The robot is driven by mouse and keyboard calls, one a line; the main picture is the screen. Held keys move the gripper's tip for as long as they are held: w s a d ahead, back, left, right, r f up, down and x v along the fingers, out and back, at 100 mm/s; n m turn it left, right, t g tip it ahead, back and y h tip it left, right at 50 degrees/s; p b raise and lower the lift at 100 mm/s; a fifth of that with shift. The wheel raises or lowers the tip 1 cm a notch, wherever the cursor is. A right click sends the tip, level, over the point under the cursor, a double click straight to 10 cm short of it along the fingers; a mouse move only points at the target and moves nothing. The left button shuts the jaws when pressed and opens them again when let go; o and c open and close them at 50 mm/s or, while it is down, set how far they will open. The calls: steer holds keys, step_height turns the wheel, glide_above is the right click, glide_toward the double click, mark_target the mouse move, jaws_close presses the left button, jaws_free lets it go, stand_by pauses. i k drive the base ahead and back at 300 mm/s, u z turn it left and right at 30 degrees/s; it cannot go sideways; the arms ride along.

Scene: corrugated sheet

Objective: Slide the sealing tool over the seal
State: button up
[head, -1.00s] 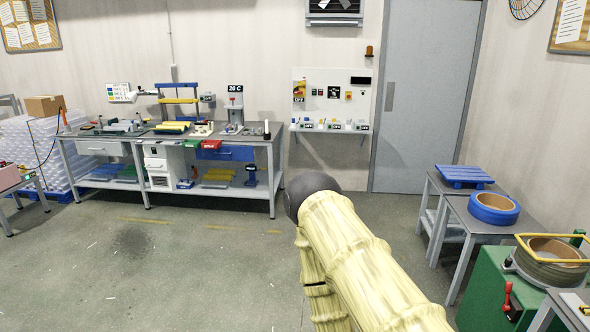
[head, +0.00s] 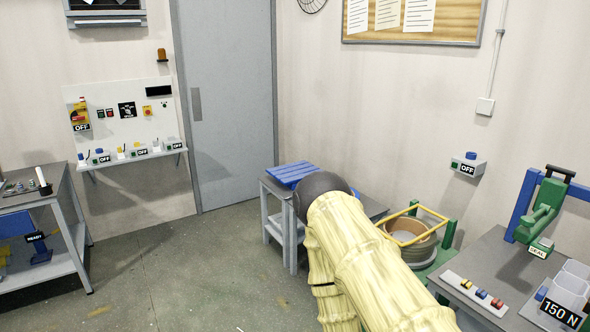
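A green tool with a lever and a small label that seems to read "SEAL" (head: 541,215) stands on the grey table (head: 487,258) at the right, by a blue upright frame (head: 523,205). I cannot tell whether this is the sealing tool. I cannot make out a seal on any strap. My pale yellow, sleeved arm with a dark round joint rises in the lower middle and covers part of the floor and tables behind it. My gripper is not in view.
A white strip with small coloured pieces (head: 475,296) and clear bins marked "150 N" (head: 568,290) lie on the right table. A round coil holder with a yellow frame (head: 418,245) stands left of it. A blue pallet (head: 293,174) lies farther back. Floor at the left (head: 170,270) is free.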

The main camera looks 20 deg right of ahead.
mark_target(552, 191)
steer(key=z, duration=0.8)
steer(key=i, duration=0.8)
steer(key=z, duration=0.7)
